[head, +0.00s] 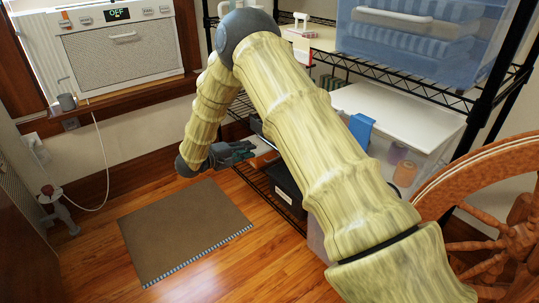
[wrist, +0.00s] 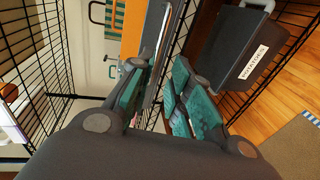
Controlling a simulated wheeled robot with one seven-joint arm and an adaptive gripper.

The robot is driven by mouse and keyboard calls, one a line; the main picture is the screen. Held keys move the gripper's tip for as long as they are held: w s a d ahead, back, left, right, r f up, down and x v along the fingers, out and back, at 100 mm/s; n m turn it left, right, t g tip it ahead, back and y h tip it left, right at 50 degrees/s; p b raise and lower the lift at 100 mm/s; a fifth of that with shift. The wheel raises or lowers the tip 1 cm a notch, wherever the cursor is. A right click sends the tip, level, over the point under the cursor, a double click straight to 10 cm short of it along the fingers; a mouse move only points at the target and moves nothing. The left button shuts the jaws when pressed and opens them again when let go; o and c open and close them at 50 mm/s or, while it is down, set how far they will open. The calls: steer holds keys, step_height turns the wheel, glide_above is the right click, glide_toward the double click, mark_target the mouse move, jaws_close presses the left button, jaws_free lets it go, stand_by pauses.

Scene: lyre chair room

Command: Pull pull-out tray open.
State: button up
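What looks like the pull-out tray, a flat grey piece (wrist: 155,42) with an orange-brown face beside it, runs between my fingertips in the wrist view. In the head view its orange-brown edge (head: 264,160) shows just right of my gripper (head: 238,152), at the front of the wire rack. In the wrist view my gripper (wrist: 160,80) has its two teal-padded fingers spread apart, one on each side of the grey piece. A gap shows on the right finger's side; I cannot tell whether the left finger touches. My arm hides much of the tray in the head view.
A dark bin labelled POTATOES (wrist: 245,45) sits close by, low on the black wire rack (head: 430,85). A clear lidded box (head: 400,115) stands on the rack. A spinning wheel (head: 490,190) is at right. A brown mat (head: 185,230) lies on open wood floor.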

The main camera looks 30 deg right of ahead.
steer(key=shift+g, duration=0.5)
steer(key=b+x, duration=0.1)
steer(key=x, duration=0.2)
steer(key=b+x, duration=0.1)
steer(key=x, duration=0.3)
steer(key=b+x, duration=0.2)
steer(key=x, duration=0.2)
steer(key=shift+w+r, duration=0.15)
steer(key=shift+r, duration=0.15)
jaws_close()
